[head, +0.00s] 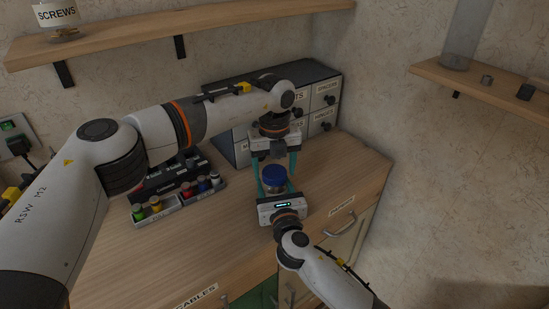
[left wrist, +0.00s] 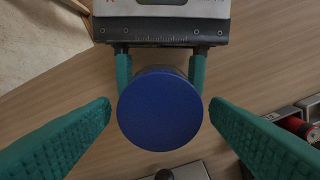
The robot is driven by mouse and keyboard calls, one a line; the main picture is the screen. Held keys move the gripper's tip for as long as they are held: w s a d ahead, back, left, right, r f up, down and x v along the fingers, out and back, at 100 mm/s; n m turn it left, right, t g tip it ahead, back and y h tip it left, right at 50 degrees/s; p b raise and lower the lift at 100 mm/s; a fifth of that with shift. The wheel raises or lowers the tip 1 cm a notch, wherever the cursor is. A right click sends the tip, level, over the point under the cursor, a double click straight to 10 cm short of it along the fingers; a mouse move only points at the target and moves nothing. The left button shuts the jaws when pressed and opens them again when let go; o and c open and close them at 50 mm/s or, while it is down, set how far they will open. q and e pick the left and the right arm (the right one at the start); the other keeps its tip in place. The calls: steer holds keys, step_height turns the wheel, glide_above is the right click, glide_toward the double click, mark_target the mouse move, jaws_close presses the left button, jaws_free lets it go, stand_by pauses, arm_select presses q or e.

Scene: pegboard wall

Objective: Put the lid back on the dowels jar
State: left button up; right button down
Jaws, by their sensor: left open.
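The blue round lid (head: 274,175) sits level over a mostly hidden clear jar (head: 267,191) above the worktop; whether it is fully seated cannot be told. In the left wrist view the lid (left wrist: 160,108) fills the middle and covers the jar. My left gripper (head: 275,173) points down from above, open, with its teal fingers apart on either side of the lid, not touching it. My right gripper (left wrist: 160,72) comes from the front, its fingers against both sides of the jar below the lid. No jar label is readable.
A labelled drawer cabinet (head: 325,103) stands behind. A tray of small coloured bottles (head: 180,200) is to the left. Shelves hang upper left (head: 130,34) and right (head: 490,92), one holding a screws jar (head: 58,20). The worktop (head: 345,175) is clear to the right.

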arm_select(q)
steer(key=c, duration=1)
steer(key=m, duration=0.8)
steer(key=shift+m, duration=0.4)
steer(key=m, duration=0.4)
steer(key=shift+m, duration=0.3)
steer(key=m, duration=0.4)
steer(key=shift+f, duration=0.1)
steer(key=o, duration=1.1)
steer(key=shift+c, duration=0.2)
